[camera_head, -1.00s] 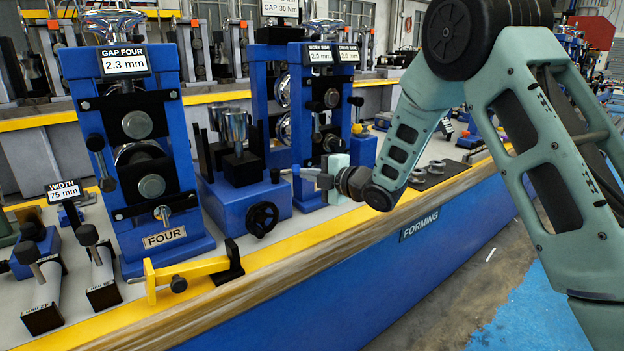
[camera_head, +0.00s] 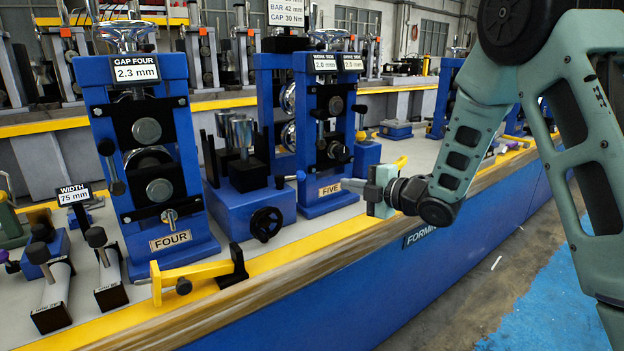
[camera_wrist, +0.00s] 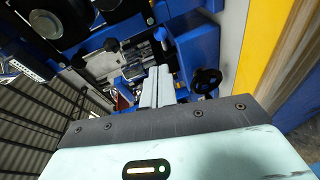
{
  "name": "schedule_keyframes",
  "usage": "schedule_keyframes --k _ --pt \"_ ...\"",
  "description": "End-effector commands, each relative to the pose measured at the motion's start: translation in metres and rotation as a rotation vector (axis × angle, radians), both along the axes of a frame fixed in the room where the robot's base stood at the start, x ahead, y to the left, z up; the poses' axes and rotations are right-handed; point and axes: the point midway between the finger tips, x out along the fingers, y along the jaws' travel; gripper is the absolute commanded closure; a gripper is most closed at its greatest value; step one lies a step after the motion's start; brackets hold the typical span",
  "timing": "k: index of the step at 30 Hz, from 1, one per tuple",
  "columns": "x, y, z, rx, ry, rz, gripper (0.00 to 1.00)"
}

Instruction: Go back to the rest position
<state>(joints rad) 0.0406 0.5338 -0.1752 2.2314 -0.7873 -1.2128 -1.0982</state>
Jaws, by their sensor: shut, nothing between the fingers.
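My gripper (camera_head: 368,188) is at the end of my green arm, at the right of the head view, above the bench's front edge. Whether the fingertips are clear of the stand in depth is hard to tell.
A blue block with a black handwheel (camera_head: 265,223) and the blue stand labelled FOUR (camera_head: 150,165) are to the left. A yellow gauge (camera_head: 197,276) lies near the front edge (camera_head: 300,240). Hand tools (camera_head: 53,295) lie at far left.

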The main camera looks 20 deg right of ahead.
Motion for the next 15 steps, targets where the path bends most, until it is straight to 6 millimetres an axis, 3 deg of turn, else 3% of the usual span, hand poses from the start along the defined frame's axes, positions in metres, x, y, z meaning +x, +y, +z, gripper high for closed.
schedule_keyframes --k 5,9,11,15 --pt "-0.001 0.006 0.001 0.013 0.027 -0.011 1.00" --pt "-0.008 0.033 -0.001 0.075 0.183 -0.079 1.00" --pt "-0.018 0.050 -0.004 0.116 0.289 -0.129 1.00" --pt "-0.058 0.090 -0.016 0.217 0.570 -0.263 1.00"
